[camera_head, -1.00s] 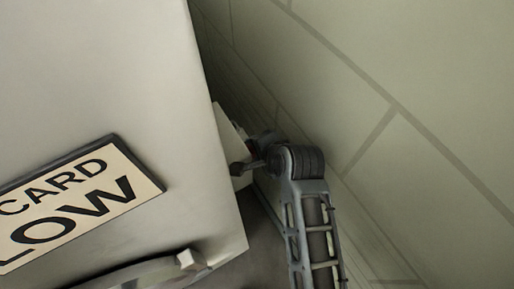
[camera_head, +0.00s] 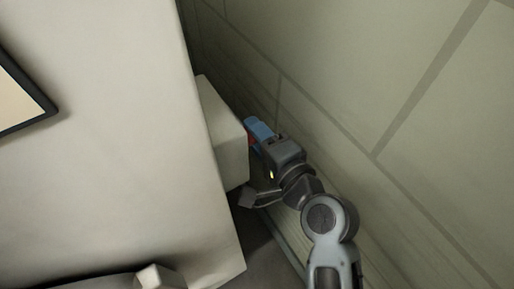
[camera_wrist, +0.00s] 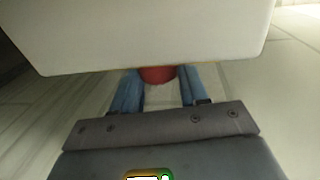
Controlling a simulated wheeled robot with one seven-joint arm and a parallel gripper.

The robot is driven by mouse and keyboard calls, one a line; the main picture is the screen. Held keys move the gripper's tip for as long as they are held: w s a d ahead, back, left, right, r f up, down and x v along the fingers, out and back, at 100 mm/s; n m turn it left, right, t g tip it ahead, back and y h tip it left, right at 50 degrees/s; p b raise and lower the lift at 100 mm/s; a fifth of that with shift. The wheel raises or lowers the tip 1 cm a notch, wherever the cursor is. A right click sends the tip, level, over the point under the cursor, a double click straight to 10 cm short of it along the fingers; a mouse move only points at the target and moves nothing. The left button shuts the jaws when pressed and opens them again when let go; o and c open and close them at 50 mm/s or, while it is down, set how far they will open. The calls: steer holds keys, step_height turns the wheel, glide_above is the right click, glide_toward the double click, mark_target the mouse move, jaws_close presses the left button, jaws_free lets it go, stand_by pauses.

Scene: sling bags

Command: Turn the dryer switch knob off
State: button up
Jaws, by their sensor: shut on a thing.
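The red dryer switch knob (camera_wrist: 158,75) shows between the two blue fingers of my gripper (camera_wrist: 157,84) in the wrist view. My gripper is shut on the knob, with one finger on its left and one on its right. The knob sits at the pale switch box (camera_wrist: 150,35), whose near face hides part of it. In the head view the switch box (camera_head: 222,135) stands out from the side of a large white machine. My gripper (camera_head: 252,130) is at the box's right side there, and a sliver of red shows by its blue finger.
The large white machine (camera_head: 110,170) fills the left, with part of a dark-framed sign (camera_head: 30,110) on its front. A tiled wall (camera_head: 400,80) runs close along the right. My arm is in the narrow gap between them.

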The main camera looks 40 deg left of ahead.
steer(key=f+y+b, duration=0.1)
steer(key=b, duration=0.2)
steer(key=shift+r+t+b, duration=0.1)
steer(key=shift+t+b, duration=0.2)
steer(key=shift+b, duration=0.45)
steer(key=shift+r+y+b, duration=0.15)
steer(key=shift+y+b, duration=0.2)
steer(key=shift+y, duration=0.05)
steer(key=o, duration=1.1)
steer(key=shift+c, duration=0.2)
steer(key=v, duration=0.7)
steer(key=shift+s+d, duration=0.2)
steer(key=shift+d, duration=0.15)
